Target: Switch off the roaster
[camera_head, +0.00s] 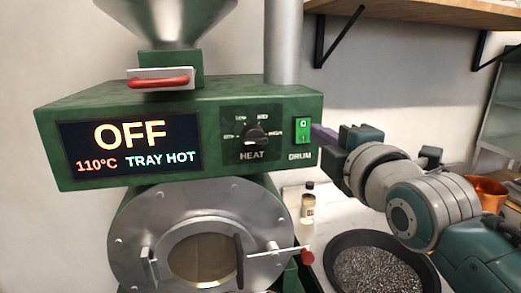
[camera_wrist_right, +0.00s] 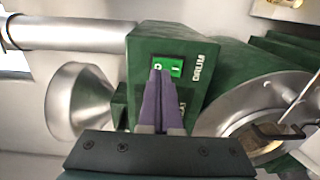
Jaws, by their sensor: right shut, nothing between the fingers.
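The green roaster (camera_head: 180,95) has a display (camera_head: 130,143) that reads "OFF", "110°C" and "TRAY HOT". Its black HEAT knob (camera_head: 256,135) is on the front panel. The green DRUM rocker switch (camera_head: 302,130) is to the knob's right; it also shows in the right wrist view (camera_wrist_right: 175,68). My right gripper (camera_head: 318,134) is shut and empty, just right of the switch. In the right wrist view its purple fingertips (camera_wrist_right: 162,74) overlap the switch's edge; whether they touch it I cannot tell. My left gripper is not in view.
The metal drum door (camera_head: 135,225) has a red-knobbed handle (camera_head: 306,257). A black round tray (camera_head: 333,250) stands at lower right. A small bottle (camera_head: 308,206) and a copper pot (camera_head: 487,190) are on the counter. A wooden shelf (camera_head: 440,12) hangs above.

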